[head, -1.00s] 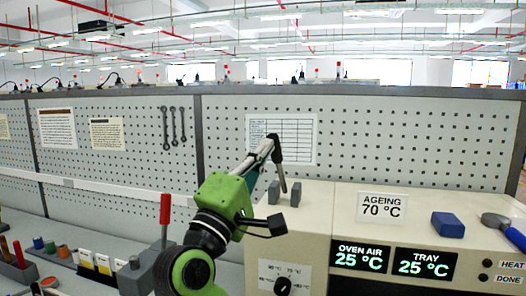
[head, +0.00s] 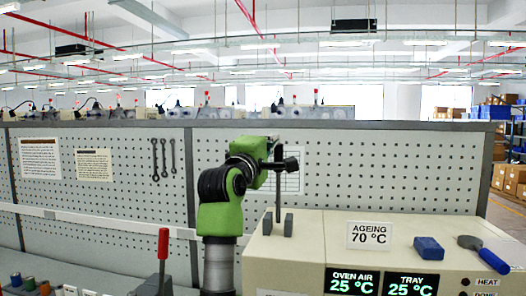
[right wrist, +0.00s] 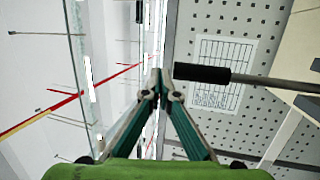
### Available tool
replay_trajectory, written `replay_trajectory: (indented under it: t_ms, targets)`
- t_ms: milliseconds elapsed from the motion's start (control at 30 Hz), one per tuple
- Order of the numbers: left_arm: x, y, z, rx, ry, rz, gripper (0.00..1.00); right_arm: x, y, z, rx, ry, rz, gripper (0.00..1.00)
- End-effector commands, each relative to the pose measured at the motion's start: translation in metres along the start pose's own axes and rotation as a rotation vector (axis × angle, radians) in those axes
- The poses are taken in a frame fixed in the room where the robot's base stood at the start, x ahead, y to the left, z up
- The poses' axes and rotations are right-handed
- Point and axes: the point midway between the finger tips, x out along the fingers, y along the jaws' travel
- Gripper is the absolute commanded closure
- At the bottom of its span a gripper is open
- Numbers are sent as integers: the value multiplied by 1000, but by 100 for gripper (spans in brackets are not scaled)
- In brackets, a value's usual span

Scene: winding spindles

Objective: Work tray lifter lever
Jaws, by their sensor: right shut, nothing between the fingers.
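The lever is a thin dark rod (head: 278,197) standing nearly upright between two grey blocks on the cream oven top. Its black grip (right wrist: 203,73) shows clearly in the right wrist view; in the head view my wrist partly hides the upper end. My right gripper (right wrist: 155,80) is shut and empty, its fingertips just beside the free end of the grip. In the head view my green wrist is raised at the lever's upper end. Whether fingers and grip touch, I cannot tell. My left gripper is not in view.
The cream oven (head: 315,232) carries an "AGEING 70 °C" sign, a blue block (head: 428,248) and a blue-handled tool (head: 484,250). Its displays both read 25 °C. A red-handled lever (head: 163,245) stands left of my arm. A pegboard (head: 400,170) closes off the back.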

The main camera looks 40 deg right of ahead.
Motion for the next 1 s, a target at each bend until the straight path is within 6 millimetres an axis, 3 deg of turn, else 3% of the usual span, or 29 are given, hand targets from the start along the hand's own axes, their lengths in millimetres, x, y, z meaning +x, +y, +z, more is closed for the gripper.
replay_trajectory:
  t_ms: [200, 433, 700, 1000]
  targets:
    - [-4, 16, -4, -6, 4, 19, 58, 43, -10, -7, -5, -4, -4, 100]
    - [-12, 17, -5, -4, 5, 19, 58, 72, -16, -13, -9, -3, -44, 100]
    - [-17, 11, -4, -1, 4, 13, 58, 88, -24, -16, -26, -4, -120, 100]
    - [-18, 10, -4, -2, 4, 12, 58, 90, -28, -16, -30, -4, -135, 100]
